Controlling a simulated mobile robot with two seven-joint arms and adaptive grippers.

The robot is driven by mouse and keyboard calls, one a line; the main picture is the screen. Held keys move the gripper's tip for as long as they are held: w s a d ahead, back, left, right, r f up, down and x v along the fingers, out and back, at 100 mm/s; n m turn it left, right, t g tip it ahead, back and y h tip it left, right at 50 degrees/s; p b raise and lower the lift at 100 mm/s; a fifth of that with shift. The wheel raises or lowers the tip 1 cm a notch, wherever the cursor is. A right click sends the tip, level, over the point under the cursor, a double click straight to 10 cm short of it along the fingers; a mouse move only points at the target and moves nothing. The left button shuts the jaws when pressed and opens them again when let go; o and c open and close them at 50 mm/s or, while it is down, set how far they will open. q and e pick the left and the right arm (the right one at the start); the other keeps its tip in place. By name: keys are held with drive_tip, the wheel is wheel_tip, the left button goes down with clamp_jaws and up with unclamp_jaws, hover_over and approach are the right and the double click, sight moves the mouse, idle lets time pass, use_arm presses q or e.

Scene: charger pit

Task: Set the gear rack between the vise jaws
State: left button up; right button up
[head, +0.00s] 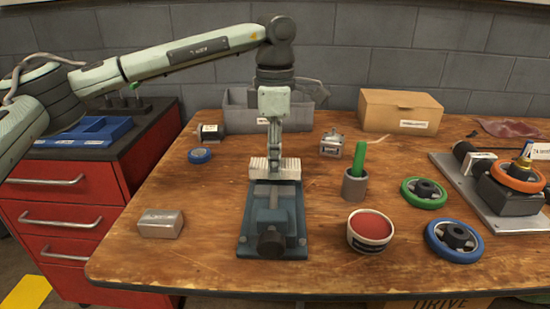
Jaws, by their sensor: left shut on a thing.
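The gear rack (260,169) is a pale toothed bar lying crosswise at the far end of the vise. The blue-grey vise (273,221) stands on the wooden table with its screw end towards me. My left gripper (274,158) reaches down from above and is shut on the gear rack. The rack is at the vise's far jaw; I cannot tell whether it is between the jaws or above them. The fingers hide part of the rack. My right gripper is not in view.
A metal block (161,223) lies left of the vise. A grey cup with a green handle (355,184), a tub of red stuff (370,231) and wheels (454,240) stand right. A grey bin (238,117) and cardboard box (400,111) stand behind.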

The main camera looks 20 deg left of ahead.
use_arm(q)
drive_tip(key=shift+f+b, duration=0.6)
drive_tip(key=shift+f, duration=0.3)
idle(0.4)
drive_tip(key=o, duration=1.3)
drive_tip(key=shift+o, duration=0.2)
wheel_tip(320, 180, up, 12)
